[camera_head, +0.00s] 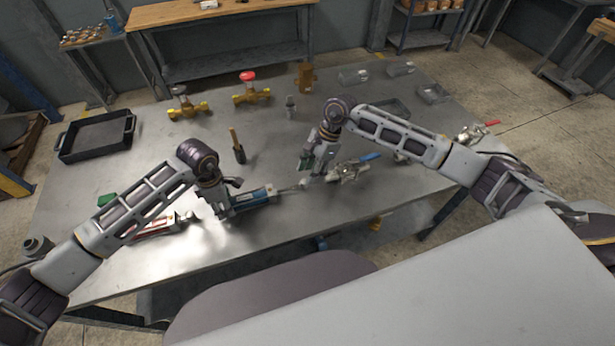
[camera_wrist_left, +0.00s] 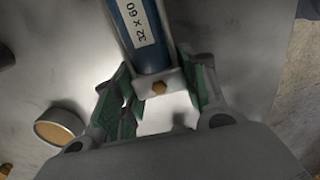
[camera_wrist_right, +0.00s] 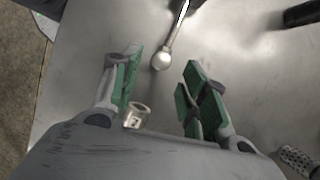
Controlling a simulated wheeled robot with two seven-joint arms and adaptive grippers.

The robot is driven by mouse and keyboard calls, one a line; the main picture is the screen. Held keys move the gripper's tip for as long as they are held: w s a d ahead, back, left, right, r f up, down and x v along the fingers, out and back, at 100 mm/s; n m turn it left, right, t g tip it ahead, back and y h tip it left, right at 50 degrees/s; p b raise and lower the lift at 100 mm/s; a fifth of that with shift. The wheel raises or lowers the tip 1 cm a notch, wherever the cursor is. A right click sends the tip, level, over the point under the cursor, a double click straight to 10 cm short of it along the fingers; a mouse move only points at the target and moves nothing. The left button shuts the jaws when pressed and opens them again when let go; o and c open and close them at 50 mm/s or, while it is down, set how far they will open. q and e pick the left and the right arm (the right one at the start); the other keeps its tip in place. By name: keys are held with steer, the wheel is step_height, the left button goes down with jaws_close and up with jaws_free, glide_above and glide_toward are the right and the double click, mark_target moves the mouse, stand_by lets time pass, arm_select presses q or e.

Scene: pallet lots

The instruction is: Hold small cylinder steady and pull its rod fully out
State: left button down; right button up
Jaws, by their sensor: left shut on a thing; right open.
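A blue cylinder (camera_head: 258,196) lies on the metal table, with a thin rod ending in a pale ball to its right. My left gripper (camera_head: 225,205) is shut on the cylinder's left end. In the left wrist view, the cylinder (camera_wrist_left: 143,30) carries a "32 x 60" label, and its end block with a brass bolt (camera_wrist_left: 158,87) sits between the fingers. My right gripper (camera_head: 308,166) is open near the rod's ball. In the right wrist view, the rod's ball end (camera_wrist_right: 161,61) shows between and slightly beyond the open green-padded fingertips (camera_wrist_right: 163,76), with no contact visible.
A valve with a blue handle (camera_head: 348,172) lies just right of my right gripper. A small metal fitting (camera_wrist_right: 137,114) shows under that gripper. A brush-like tool (camera_head: 238,150), brass valves (camera_head: 252,97) and a black tray (camera_head: 97,150) stand farther back. A red tool (camera_head: 153,230) lies at left.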

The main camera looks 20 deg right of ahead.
steer(key=v, duration=0.7)
steer(key=shift+d+r, duration=0.2)
steer(key=shift+r, duration=0.15)
arm_select(q)
steer(key=c, duration=0.7)
jaws_free()
steer(key=shift+r, duration=6)
steer(key=shift+f, duration=0.1)
arm_select(e)
steer(key=shift+f, duration=0.1)
